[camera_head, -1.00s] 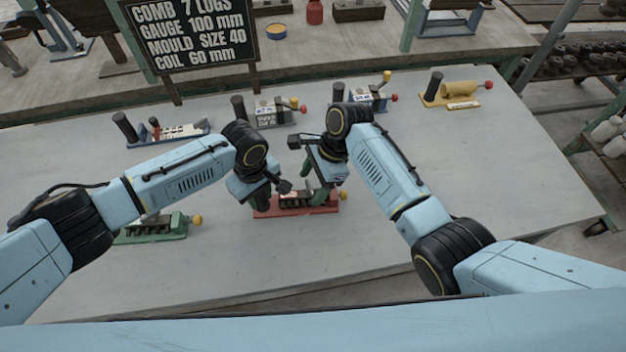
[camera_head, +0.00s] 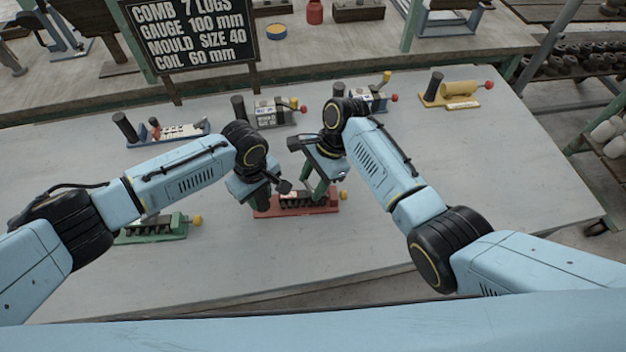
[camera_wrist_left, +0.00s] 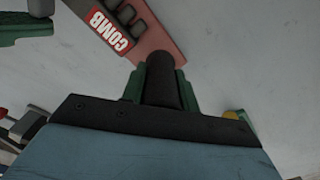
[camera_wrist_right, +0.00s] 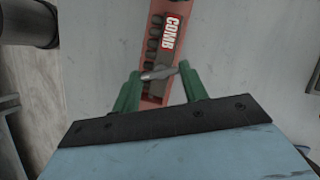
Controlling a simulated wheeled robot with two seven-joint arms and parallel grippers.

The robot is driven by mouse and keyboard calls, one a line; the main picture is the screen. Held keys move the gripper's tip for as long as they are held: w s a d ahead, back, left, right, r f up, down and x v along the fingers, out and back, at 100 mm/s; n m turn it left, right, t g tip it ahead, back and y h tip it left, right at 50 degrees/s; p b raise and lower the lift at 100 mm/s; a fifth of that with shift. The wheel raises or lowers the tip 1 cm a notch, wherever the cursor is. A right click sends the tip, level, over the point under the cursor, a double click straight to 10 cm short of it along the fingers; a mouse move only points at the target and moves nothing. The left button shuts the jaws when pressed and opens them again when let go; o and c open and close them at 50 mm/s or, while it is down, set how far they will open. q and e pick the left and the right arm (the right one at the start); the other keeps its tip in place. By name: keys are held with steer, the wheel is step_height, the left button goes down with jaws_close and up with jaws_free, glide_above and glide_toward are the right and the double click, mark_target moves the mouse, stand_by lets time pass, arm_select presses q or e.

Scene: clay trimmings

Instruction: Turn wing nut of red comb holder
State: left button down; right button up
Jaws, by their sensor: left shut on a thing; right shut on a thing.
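The red comb holder (camera_head: 299,206) lies near the middle of the table, with a white-on-red COMB label (camera_wrist_right: 172,32) and a row of dark comb lugs. My left gripper (camera_head: 262,199) is shut on the dark upright handle (camera_wrist_left: 161,82) at the holder's left end. My right gripper (camera_wrist_right: 160,86) is shut on the grey wing nut (camera_wrist_right: 158,74), with one green finger at each end of its wings. In the head view the right gripper (camera_head: 319,192) stands over the holder's right part and hides the wing nut.
A green holder (camera_head: 152,229) lies at the front left. Blue (camera_head: 168,133), grey (camera_head: 272,112), blue-and-white (camera_head: 366,97) and yellow (camera_head: 452,94) devices stand along the back. A black sign (camera_head: 193,38) stands behind. The table's right side is clear.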

steer(key=n+g, duration=0.1)
steer(key=n, duration=0.1)
steer(key=n+h, duration=0.1)
steer(key=n, duration=0.2)
steer(key=shift+w+a+r+n+g, duration=0.1)
steer(key=shift+w+a+n+g, duration=0.05)
steer(key=shift+n+g, duration=0.2)
steer(key=n+h, duration=0.1)
steer(key=n, duration=0.1)
steer(key=n+h, duration=0.1)
steer(key=n, duration=0.1)
steer(key=shift+a+n+g, duration=0.15)
steer(key=shift+n+g, duration=0.2)
steer(key=o, duration=1)
steer(key=shift+w, duration=0.1)
steer(key=v, duration=1.2)
steer(key=shift+c, duration=0.4)
